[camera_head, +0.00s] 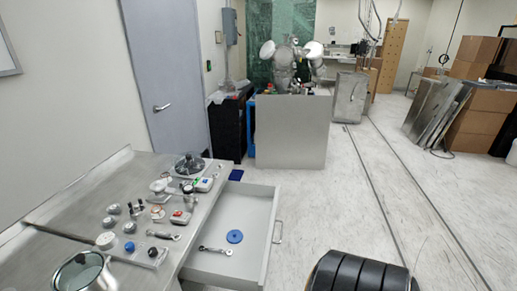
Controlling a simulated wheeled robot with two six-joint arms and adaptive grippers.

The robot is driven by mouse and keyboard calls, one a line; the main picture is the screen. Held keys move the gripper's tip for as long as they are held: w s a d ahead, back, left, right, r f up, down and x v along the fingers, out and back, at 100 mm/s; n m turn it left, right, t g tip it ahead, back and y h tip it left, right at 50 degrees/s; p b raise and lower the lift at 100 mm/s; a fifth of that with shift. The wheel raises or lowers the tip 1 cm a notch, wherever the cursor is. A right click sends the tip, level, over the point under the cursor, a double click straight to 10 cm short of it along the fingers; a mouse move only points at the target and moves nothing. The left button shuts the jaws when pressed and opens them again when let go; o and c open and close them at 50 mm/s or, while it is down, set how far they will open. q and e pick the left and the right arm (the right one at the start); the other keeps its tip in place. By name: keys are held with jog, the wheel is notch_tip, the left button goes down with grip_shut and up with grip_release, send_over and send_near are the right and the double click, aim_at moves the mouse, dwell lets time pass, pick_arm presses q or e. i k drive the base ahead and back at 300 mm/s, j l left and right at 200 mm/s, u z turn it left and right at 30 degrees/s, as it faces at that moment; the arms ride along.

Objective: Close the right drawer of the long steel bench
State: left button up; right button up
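The long steel bench (152,168) runs along the left wall in the head view. One drawer (256,210) is pulled out from the bench's side toward the open floor. Its front panel (271,240) carries a metal handle (279,232) on the outer face. Inside the drawer lie a blue disc (235,236) and a small metal wrench-like tool (215,250). Neither of my grippers shows in this view, so I cannot see what they hold or where they are.
Small metal parts and tools crowd the bench top; a metal pot (82,272) stands nearest. A black ribbed rounded object (358,274) sits at the bottom right. A grey cabinet (291,135) stands beyond the drawer. Floor (340,205) right of the drawer is clear.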

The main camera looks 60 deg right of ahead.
aim_at(251, 208)
jog(key=k+z, duration=0.1)
jog(key=z, duration=0.35)
jog(key=k+z, duration=0.1)
jog(key=z, duration=0.75)
jog(key=k+l+z, duration=0.1)
jog(key=z, duration=0.35)
